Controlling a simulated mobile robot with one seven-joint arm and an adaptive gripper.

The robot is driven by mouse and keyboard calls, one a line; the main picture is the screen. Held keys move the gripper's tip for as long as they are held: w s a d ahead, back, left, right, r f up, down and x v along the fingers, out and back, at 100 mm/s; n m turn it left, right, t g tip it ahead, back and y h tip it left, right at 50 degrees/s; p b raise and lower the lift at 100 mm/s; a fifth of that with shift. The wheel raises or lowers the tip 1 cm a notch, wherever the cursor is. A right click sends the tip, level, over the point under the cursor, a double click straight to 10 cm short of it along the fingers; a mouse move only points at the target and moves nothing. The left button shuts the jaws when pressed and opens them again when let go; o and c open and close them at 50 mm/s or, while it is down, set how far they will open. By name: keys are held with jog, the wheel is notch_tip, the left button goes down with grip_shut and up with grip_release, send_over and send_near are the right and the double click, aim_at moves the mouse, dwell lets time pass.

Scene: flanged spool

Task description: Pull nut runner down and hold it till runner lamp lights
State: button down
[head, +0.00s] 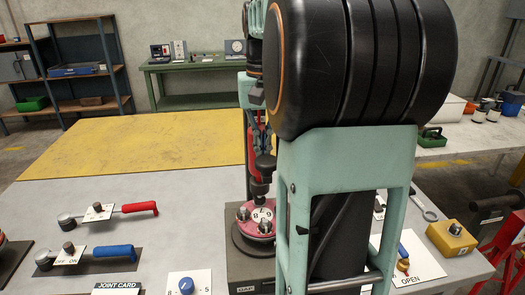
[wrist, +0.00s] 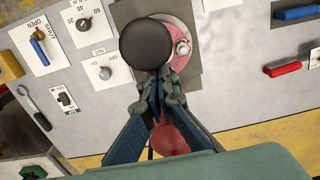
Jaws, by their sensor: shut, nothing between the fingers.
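In the wrist view a black round top (wrist: 145,44) covers part of the pink flange (wrist: 181,28). My gripper (wrist: 161,80) is shut and empty, its fingertips at the lower edge of that round top. I cannot tell whether they touch it. A red rounded part (wrist: 172,138) shows between the finger links. My arm hides much of this area in the head view. I cannot make out the runner lamp.
The flange stands on a grey block (head: 247,268) on the bench. Red-handled (head: 140,208) and blue-handled (head: 113,251) levers lie left, a blue dial (head: 186,284) in front, and a yellow button box (head: 452,237) right. The yellow mat (head: 150,145) behind is clear.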

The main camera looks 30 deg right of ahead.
jog(key=shift+f, duration=0.1)
notch_tip(320, 180, down, 6)
jog(key=b, duration=0.2)
jog(key=shift+r+b, duration=0.2)
jog(key=shift+b, duration=0.15)
jog(key=shift+r, duration=0.1)
dwell(0.4)
jog(key=shift+r+p, duration=0.5)
jog(key=shift+p, duration=0.15)
notch_tip(320, 180, up, 13)
jog(key=p, duration=0.3)
jog(key=shift+r, duration=0.1)
